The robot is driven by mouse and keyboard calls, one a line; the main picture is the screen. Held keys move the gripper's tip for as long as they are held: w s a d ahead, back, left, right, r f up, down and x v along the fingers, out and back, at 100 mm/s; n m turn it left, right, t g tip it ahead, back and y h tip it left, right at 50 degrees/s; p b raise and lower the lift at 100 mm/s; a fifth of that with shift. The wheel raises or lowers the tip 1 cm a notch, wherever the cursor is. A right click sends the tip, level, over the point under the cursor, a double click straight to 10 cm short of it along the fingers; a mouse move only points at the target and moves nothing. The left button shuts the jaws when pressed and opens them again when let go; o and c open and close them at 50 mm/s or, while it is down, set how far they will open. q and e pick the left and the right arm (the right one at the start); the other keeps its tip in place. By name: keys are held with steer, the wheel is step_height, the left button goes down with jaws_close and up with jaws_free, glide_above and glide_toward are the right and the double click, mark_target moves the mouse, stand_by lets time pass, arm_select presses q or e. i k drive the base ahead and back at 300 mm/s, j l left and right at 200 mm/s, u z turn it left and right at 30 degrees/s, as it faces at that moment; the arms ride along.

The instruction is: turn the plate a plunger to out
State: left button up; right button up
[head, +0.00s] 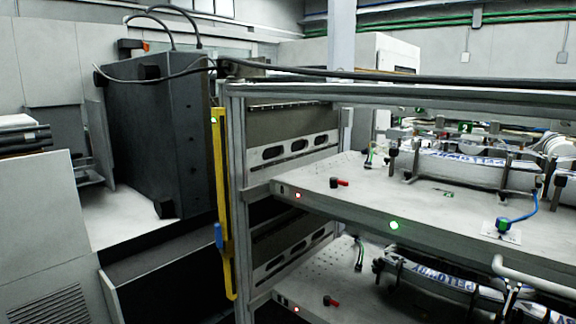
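An upper plate (310,188) sits like a shelf in a grey metal frame. On its left part lies a small red-handled plunger (340,183) with a black end. A lower plate (305,285) beneath it carries a similar red and black plunger (331,301). No label tells me which one is plate a. The plungers are too small to tell whether they are in or out. Red lights show on both plate fronts, near the left corners. A green light (394,225) shows on the upper plate's front edge. Neither of my grippers is in view.
A yellow upright bar (221,190) with a blue piece (219,236) stands at the frame's left post (238,170). A dark cabinet (160,130) is left of it. A pale handle (530,280) protrudes at lower right.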

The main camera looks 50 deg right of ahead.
mark_target(334, 181)
steer(key=i+z, duration=0.2)
steer(key=i, duration=0.25)
steer(key=i+j+z, duration=0.1)
steer(key=i+z, duration=0.15)
steer(key=i, duration=0.2)
steer(key=i+j+z, duration=0.2)
steer(key=i, duration=0.25)
